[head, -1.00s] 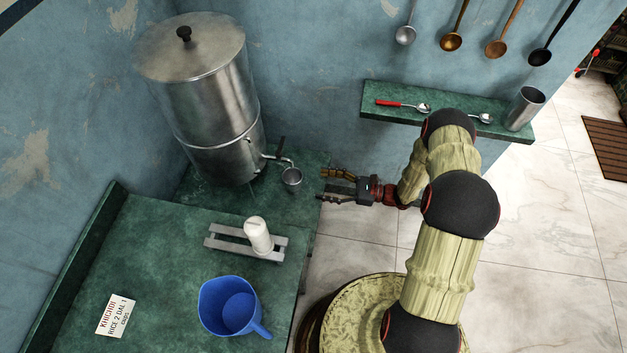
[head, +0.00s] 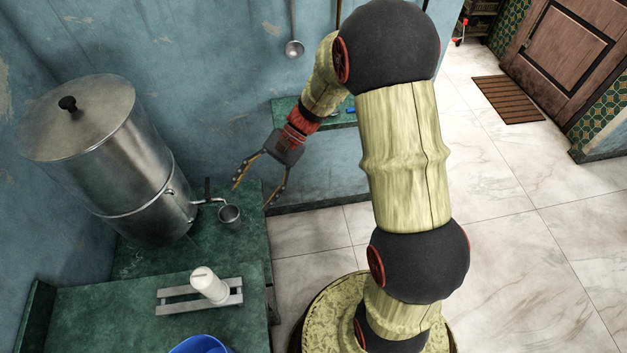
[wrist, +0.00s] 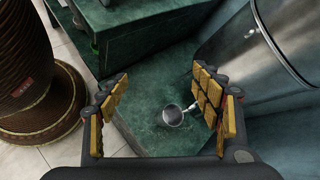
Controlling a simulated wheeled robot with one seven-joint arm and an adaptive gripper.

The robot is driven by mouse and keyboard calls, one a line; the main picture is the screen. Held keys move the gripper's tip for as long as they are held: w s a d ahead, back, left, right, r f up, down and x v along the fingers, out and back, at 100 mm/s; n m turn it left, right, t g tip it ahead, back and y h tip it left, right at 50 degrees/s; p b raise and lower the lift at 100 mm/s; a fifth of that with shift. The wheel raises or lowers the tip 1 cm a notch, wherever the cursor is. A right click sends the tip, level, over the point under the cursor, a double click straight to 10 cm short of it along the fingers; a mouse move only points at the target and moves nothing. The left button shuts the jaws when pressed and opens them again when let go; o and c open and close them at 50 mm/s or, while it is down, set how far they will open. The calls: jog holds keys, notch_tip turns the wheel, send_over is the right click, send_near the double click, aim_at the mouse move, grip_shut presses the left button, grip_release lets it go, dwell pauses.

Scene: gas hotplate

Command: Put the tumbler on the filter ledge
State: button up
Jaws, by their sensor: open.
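The filter ledge (head: 137,262) is the green stone slab under the steel water filter (head: 110,150). It also shows in the wrist view (wrist: 145,78). My gripper (head: 251,197) is open with nothing between its fingers, above and beside the ledge's right side. In the wrist view its fingers (wrist: 160,112) are spread wide over the ledge. A small steel cup (head: 229,214) is at the filter's tap; it also shows in the wrist view (wrist: 173,116). The steel tumbler seen earlier on the wall shelf is not visible now; my arm covers much of that area.
The green wall shelf (head: 285,110) is partly behind my arm. A blue mug (head: 198,346) is at the bottom edge. A ladle (head: 294,48) hangs on the wall. Open floor (head: 520,230) lies right.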

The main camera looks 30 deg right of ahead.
jog(key=s+d+r+n+t+h, duration=0.4)
jog(key=s+r+h, duration=0.1)
jog(key=s+r, duration=0.3)
jog(key=s+d+r+n+t+h, duration=0.3)
jog(key=s+r, duration=0.5)
jog(key=r, duration=0.3)
jog(key=shift+s+d+n+t+h, duration=0.35)
jog(key=shift+d+n+h, duration=0.35)
jog(key=shift+n+h, duration=0.5)
jog(key=shift+r, duration=0.25)
